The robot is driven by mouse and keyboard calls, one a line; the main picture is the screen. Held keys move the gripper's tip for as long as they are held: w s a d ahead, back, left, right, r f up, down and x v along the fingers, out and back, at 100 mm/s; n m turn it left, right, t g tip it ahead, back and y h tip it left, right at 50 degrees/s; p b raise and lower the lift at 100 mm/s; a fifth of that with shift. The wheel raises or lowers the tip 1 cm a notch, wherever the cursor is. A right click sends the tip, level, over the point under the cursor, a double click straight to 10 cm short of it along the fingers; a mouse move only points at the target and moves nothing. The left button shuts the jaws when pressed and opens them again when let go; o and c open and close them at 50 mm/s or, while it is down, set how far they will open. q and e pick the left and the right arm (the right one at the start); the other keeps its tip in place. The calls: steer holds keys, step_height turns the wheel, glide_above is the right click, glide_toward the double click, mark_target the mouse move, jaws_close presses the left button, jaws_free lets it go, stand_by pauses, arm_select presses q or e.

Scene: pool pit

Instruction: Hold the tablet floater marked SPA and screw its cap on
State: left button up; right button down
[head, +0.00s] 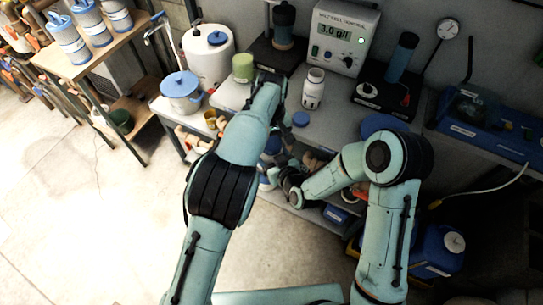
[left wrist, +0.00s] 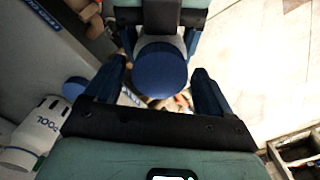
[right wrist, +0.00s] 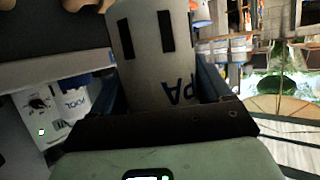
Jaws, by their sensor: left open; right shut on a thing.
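The tablet floater marked SPA (right wrist: 145,50) is a pale cylinder with dark slots, between the fingers of my right gripper (right wrist: 160,88). Only the letters "PA" show, upside down. My right gripper is shut on it. A round blue cap (left wrist: 160,75) shows from above in the left wrist view, over the floater's pale body, which is mostly hidden under it. I cannot tell whether the cap is threaded on. My left gripper (left wrist: 158,90) is open, its two fingers on either side of the cap with visible gaps. In the head view my left arm hides most of this.
A white floater marked POOL (head: 313,90) stands on the bench, with another blue cap (head: 301,118) lying near it. A green jar (head: 243,67), a blue-lidded pot (head: 181,92) and a meter box (head: 342,38) stand around. Open floor lies at left.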

arm_select(q)
steer(key=shift+c, duration=0.3)
steer(key=c, duration=1)
steer(key=shift+m, duration=0.8)
steer(key=o, duration=1.2)
step_height(320, 180, up, 12)
steer(key=shift+r, duration=0.1)
